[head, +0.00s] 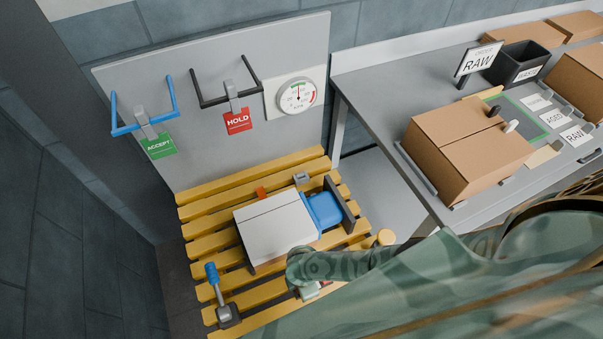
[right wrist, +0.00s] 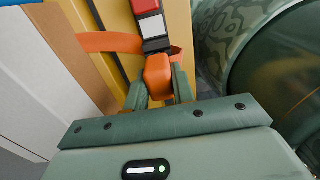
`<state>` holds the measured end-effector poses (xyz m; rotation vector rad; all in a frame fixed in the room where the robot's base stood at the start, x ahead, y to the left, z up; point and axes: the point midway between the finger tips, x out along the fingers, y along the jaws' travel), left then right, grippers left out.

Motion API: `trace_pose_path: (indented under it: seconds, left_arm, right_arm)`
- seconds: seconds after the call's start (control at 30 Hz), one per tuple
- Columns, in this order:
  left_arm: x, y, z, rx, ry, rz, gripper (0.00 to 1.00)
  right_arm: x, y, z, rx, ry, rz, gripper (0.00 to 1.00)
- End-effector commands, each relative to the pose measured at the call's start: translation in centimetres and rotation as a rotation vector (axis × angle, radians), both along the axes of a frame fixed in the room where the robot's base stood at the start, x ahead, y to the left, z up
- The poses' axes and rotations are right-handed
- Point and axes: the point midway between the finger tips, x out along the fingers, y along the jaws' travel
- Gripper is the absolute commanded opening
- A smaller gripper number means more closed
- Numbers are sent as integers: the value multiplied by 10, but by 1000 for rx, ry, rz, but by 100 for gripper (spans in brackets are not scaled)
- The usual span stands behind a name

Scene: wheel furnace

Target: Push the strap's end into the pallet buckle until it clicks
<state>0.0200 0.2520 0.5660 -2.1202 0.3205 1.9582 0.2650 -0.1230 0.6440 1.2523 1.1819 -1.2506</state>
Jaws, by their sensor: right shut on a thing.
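In the right wrist view my right gripper (right wrist: 159,84) is shut on the orange strap's end (right wrist: 158,72). The buckle (right wrist: 152,27), pale grey with a red top part and a dark lower edge, lies straight ahead of the strap's end. The two look very close; I cannot tell whether the end has entered the buckle. In the head view my right forearm hides most of this spot, and a small part of the buckle (head: 312,291) shows beside it. My left gripper is not in view.
A white box (head: 275,228) stands on the yellow slatted pallet (head: 210,243), with a blue block (head: 323,209) beside it. A grey table (head: 385,90) with brown cartons (head: 465,150) is at the right.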

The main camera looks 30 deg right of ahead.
Motion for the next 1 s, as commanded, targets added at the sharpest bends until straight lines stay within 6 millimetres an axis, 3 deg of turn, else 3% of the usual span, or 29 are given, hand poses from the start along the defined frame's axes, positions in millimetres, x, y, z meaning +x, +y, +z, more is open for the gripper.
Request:
trace_pose_path:
  seconds: [0.77, 0.8, 0.87, 1.0]
  left_arm:
    - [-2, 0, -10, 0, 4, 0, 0]
    - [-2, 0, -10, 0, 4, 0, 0]
    - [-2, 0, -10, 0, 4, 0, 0]
    - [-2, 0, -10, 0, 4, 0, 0]
  right_arm:
    - [0, 0, -13, 0, 1, 0, 0]
    - [0, 0, -12, 0, 0, 0, 33]
    - [0, 0, -11, 0, 0, 0, 50]
    - [0, 0, -11, 0, 0, 0, 50]
